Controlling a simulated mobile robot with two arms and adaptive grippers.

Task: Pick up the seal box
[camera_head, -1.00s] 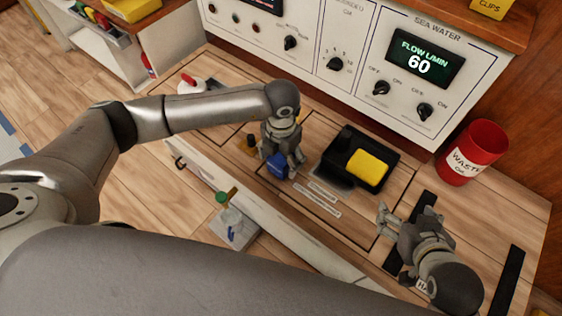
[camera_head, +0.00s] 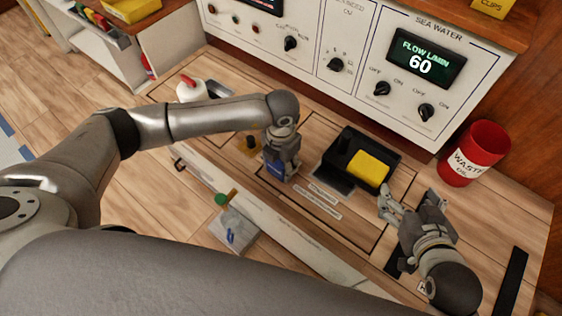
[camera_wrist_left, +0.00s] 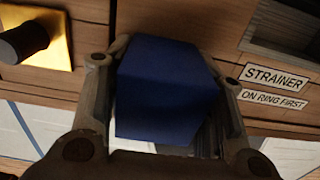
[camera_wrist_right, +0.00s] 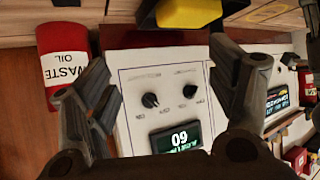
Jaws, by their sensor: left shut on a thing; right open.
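A dark blue box (camera_head: 275,167), which I take to be the seal box, is between the fingers of my left gripper (camera_head: 281,160) in the head view. In the left wrist view the blue box (camera_wrist_left: 165,92) fills the space between the two fingers, which are shut on it. In the head view the gripper covers most of it, and I cannot tell whether it touches the worktop. My right gripper (camera_head: 408,201) is open and empty, over the right part of the worktop.
A black tray (camera_head: 337,176) holding a yellow block (camera_head: 369,168) lies between my grippers. A red waste oil bin (camera_head: 474,153) stands at the right. A black knob (camera_wrist_left: 24,42) on a yellow plate is beside the left gripper. The control panel (camera_head: 345,50) rises behind.

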